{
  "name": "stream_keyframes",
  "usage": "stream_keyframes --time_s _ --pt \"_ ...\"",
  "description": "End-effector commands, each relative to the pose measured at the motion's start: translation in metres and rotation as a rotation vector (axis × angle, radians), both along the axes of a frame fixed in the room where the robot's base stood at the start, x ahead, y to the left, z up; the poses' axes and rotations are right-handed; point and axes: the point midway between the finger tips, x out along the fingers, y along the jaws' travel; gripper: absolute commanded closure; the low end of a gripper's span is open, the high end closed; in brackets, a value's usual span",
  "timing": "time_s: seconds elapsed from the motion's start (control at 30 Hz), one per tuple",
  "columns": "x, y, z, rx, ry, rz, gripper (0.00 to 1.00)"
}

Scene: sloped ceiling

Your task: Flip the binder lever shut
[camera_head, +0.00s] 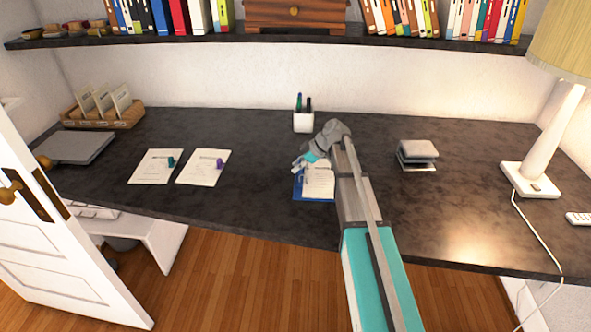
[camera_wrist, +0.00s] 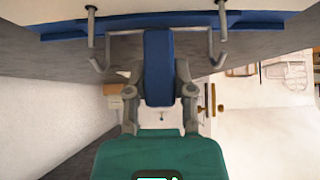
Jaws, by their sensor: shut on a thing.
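The open binder (camera_head: 299,192) lies near the front edge of the dark desk, with a blue cover and a white page on it. My gripper (camera_head: 306,163) is over its left part and hides some of it. In the wrist view the binder's blue edge (camera_wrist: 60,29) runs across the top, with metal posts and bent metal rods below it. A blue lever (camera_wrist: 158,65) stands between my gripper's fingers (camera_wrist: 158,92), which are shut on it. The lever's far end meets the metal rods near the binder's edge.
A white pen cup (camera_head: 303,122) stands behind the binder. Two sheets with small stamps (camera_head: 203,168) lie to the left. A shelf of books (camera_head: 300,38) hangs above.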

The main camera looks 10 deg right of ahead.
Motion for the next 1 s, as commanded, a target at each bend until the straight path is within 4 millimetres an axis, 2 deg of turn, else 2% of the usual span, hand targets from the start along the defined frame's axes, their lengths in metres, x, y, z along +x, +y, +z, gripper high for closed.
stream_keyframes --time_s 0.5,0.53,0.7,1.0 --pt "-0.0017 -0.0011 0.0004 0.026 -0.004 0.002 1.0" --pt "-0.0017 -0.0011 0.0004 0.026 -0.004 0.002 0.63" --pt "-0.0012 -0.0011 0.0005 0.027 -0.005 0.001 0.31" --pt "-0.0006 -0.0012 0.0007 0.026 -0.006 0.001 0.31"
